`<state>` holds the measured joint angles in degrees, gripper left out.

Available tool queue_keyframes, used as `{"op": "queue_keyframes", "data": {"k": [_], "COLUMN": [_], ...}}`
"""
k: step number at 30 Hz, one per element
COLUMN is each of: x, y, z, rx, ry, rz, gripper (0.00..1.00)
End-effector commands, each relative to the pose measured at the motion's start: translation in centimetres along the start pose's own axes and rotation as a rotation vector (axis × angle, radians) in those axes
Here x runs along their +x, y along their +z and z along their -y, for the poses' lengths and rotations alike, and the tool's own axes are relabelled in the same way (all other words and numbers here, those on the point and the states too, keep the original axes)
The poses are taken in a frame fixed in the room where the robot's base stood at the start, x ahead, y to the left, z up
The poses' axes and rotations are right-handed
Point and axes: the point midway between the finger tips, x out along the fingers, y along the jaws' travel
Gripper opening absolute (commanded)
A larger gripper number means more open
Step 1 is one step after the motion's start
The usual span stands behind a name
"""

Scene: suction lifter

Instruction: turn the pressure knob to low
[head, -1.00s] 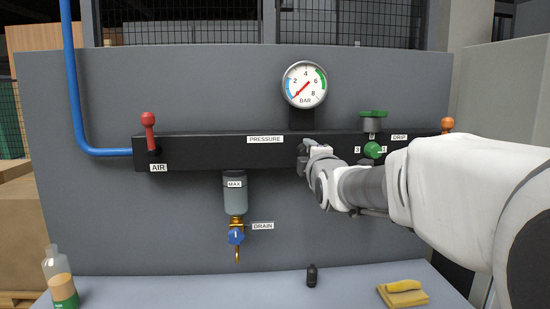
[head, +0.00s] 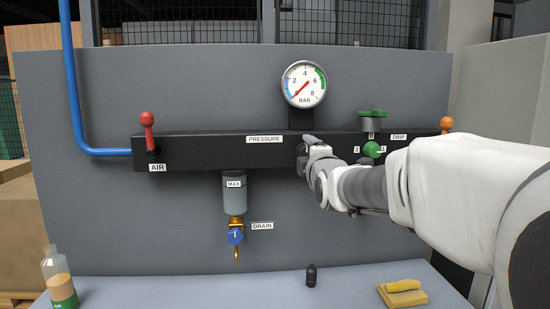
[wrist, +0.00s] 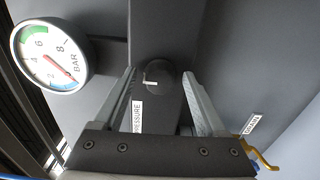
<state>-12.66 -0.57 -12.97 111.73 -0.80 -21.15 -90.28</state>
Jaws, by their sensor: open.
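The pressure knob (wrist: 160,83) is a dark round knob with a short white mark, on the black manifold bar (head: 220,153) beside the PRESSURE label (head: 265,139). In the head view my gripper (head: 301,159) covers the knob. In the wrist view my gripper (wrist: 158,74) is open, with one finger on each side of the knob. Gaps show between fingers and knob; I cannot tell how deep the fingertips reach. The pressure gauge (head: 304,84) above has its red needle at the low end of its scale.
A red AIR lever (head: 148,130) is at the left.

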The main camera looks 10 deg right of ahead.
Motion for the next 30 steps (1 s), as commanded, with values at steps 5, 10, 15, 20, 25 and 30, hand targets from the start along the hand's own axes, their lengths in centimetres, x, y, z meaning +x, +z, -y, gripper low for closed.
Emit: {"op": "queue_keyframes", "data": {"k": [5,10,15,20,25,30], "x": [-1.4,-4.2,-7.3,-10.1,-12.9,-15.3], "y": [0.0,0.0,0.1,0.1,0.1,0.1], "z": [-0.1,-0.2,-0.2,-0.2,-0.2,-0.1], "rx": [0.002,0.002,0.001,0.001,0.000,0.000], "ry": [0.002,0.003,0.003,0.002,0.003,0.003], "rz": [0.000,0.000,0.001,0.001,0.002,0.001], "gripper": [0.74,0.74,0.74,0.74,0.74,0.74]}}
